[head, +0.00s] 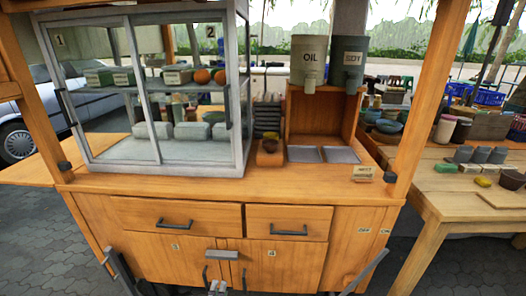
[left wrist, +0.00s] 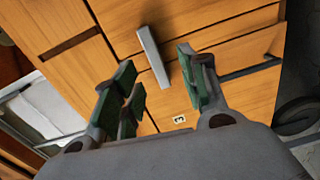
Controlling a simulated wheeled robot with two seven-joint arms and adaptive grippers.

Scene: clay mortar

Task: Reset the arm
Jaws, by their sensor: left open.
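My left gripper (head: 122,268) shows low at the left in the head view, in front of the cart's lower front. Its arm is mostly out of the picture. In the left wrist view its two fingers with green pads (left wrist: 160,85) stand wide apart. Nothing is held between them. Past the fingers are the cart's wooden front, a grey bar handle (left wrist: 153,55) and the label 3 (left wrist: 179,119). I cannot tell how far the fingers are from the wood.
The wooden cart (head: 345,225) stands close in front, with drawers and doors. A side table (head: 455,200) stands at the right.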

